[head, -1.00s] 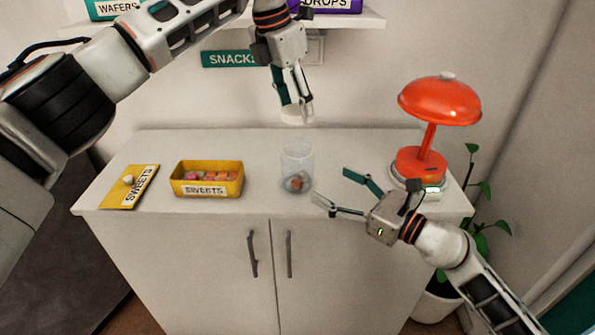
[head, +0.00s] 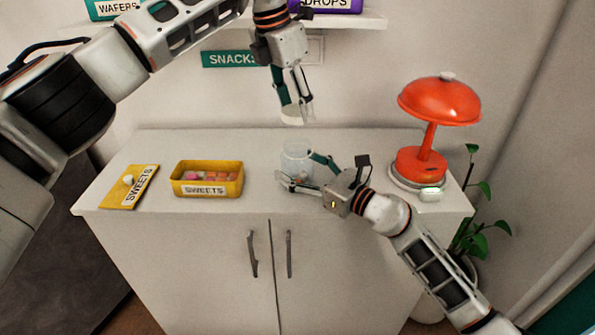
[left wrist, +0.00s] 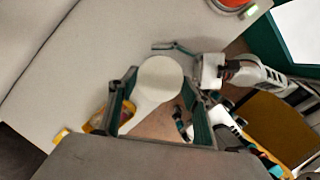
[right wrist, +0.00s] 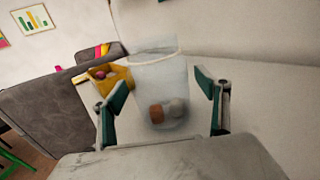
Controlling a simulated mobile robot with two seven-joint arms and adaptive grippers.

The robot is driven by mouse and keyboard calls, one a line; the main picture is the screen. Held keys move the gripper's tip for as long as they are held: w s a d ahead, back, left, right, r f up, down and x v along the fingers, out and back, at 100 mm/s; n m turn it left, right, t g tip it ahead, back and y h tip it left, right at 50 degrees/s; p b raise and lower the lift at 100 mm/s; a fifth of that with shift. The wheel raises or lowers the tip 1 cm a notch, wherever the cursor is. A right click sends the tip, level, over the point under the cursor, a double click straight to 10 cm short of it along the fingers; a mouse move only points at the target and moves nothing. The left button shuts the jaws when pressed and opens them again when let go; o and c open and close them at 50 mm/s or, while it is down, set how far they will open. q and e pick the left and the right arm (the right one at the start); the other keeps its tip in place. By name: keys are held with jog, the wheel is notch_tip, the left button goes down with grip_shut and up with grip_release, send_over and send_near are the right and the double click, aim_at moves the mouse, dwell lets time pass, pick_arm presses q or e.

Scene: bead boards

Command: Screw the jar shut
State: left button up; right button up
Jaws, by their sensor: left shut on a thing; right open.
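The clear jar (head: 297,158) stands upright and open on the white cabinet top, and a few sweets lie at its bottom in the right wrist view (right wrist: 160,85). My right gripper (head: 302,172) is open with its fingers on either side of the jar; in the right wrist view (right wrist: 162,105) gaps show beside the glass. My left gripper (head: 296,108) is shut on the round white lid (head: 294,118), held above the jar and apart from it. The lid also shows between the fingers in the left wrist view (left wrist: 160,78).
A yellow box of sweets (head: 207,188) and its yellow lid marked SWEETS (head: 128,190) lie left of the jar. A red lamp (head: 424,160) stands on the right. A wall shelf (head: 345,19) is above. The cabinet top (head: 250,150) is otherwise clear.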

jog(key=shift+w+a, duration=0.25)
jog(key=shift+a, duration=0.05)
jog(key=c, duration=1.7)
pick_arm(q)
jog(key=shift+f, duration=2.5)
jog(key=shift+f, duration=0.9)
jog(key=shift+f, duration=0.6)
